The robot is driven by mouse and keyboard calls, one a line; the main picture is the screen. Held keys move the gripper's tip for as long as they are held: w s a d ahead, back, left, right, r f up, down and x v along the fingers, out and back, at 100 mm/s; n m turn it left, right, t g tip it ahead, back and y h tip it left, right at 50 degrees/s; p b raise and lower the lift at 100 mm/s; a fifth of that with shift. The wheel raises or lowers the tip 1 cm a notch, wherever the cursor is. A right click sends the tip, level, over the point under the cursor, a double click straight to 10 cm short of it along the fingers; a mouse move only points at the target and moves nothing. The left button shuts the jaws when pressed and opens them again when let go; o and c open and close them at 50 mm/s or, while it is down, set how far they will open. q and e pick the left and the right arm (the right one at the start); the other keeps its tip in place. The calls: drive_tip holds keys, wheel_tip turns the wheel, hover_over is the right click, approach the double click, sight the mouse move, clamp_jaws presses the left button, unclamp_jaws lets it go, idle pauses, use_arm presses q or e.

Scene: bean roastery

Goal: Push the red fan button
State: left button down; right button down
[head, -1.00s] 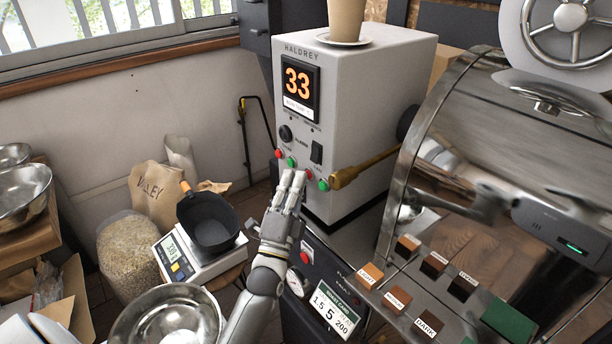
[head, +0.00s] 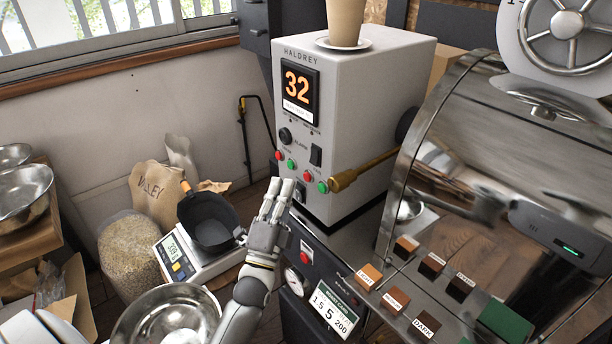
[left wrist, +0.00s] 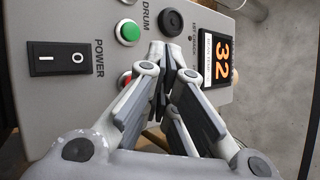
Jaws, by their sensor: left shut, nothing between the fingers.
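The grey control box (head: 350,120) has a row of small red and green buttons low on its front. The red fan button (head: 307,175) is the red one on the right, beside a green button (head: 323,187). In the left wrist view, a red button (left wrist: 124,79), seemingly this one, is partly hidden behind my finger. My left gripper (head: 282,184) is shut and empty, in front of the panel below the button row. In the left wrist view its fingertips (left wrist: 172,52) overlap the panel; I cannot tell whether they touch it. My right gripper is not in view.
A red and green pair sits left on the panel; the green drum button (left wrist: 128,32) is close. A power rocker (left wrist: 58,58) is below. A brass handle (head: 350,178) juts out right of the buttons. A cup (head: 346,22) stands on top. A scale with a black pan (head: 212,222) is left.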

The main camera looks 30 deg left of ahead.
use_arm(q)
drive_tip(key=shift+s+a+p, duration=0.2)
drive_tip(key=shift+s+a, duration=0.15)
drive_tip(key=shift+s, duration=0.45)
drive_tip(key=shift+s+a+p, duration=0.2)
drive_tip(key=shift+s+a, duration=0.1)
drive_tip(key=shift+s, duration=0.5)
